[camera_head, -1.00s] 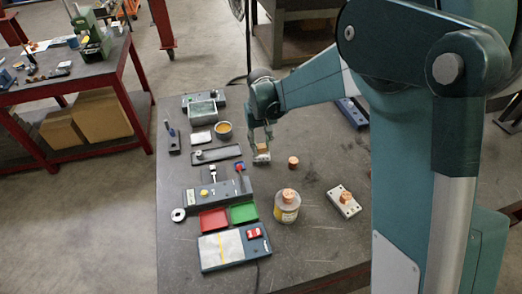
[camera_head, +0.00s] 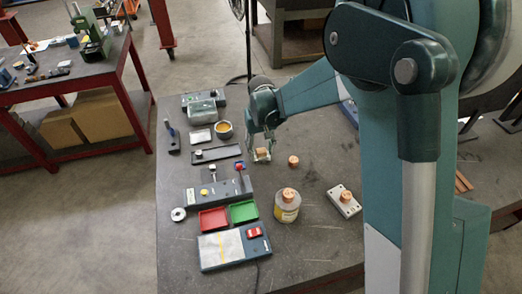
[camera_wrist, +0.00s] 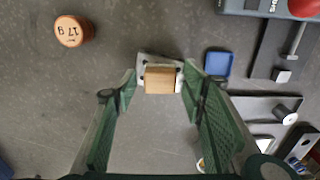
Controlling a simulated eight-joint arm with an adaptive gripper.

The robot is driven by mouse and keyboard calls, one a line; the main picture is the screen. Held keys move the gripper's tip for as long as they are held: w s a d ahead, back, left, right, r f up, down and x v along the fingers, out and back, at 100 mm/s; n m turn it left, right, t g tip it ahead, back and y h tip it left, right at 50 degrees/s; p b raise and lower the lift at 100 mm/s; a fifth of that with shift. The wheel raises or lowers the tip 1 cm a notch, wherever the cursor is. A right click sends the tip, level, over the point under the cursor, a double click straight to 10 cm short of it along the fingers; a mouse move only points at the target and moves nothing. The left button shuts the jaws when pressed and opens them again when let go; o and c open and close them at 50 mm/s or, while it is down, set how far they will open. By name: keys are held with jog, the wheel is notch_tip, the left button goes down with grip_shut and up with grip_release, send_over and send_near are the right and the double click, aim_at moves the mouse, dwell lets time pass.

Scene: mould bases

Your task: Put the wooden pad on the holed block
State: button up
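The wooden pad (camera_wrist: 160,79) is a small light-brown block. In the wrist view it lies over a pale grey block with dark holes (camera_wrist: 144,58), which I take to be the holed block. The pad (camera_head: 263,153) also shows at the middle of the bench in the head view. My gripper (camera_wrist: 159,82) has its two green fingers on either side of the pad, with a visible gap at each side; it also shows over the pad in the head view (camera_head: 263,147). The pad hides much of the block, so full contact between them cannot be told.
A bottle (camera_head: 287,207) and a pale holed plate with a copper piece (camera_head: 344,202) stand nearer. A red-knobbed device (camera_head: 218,192) is at left.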

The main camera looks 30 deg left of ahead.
aim_at(261, 149)
jog(key=shift+r, duration=0.2)
notch_tip(261, 149, up, 12)
dwell(0.9)
dwell(0.5)
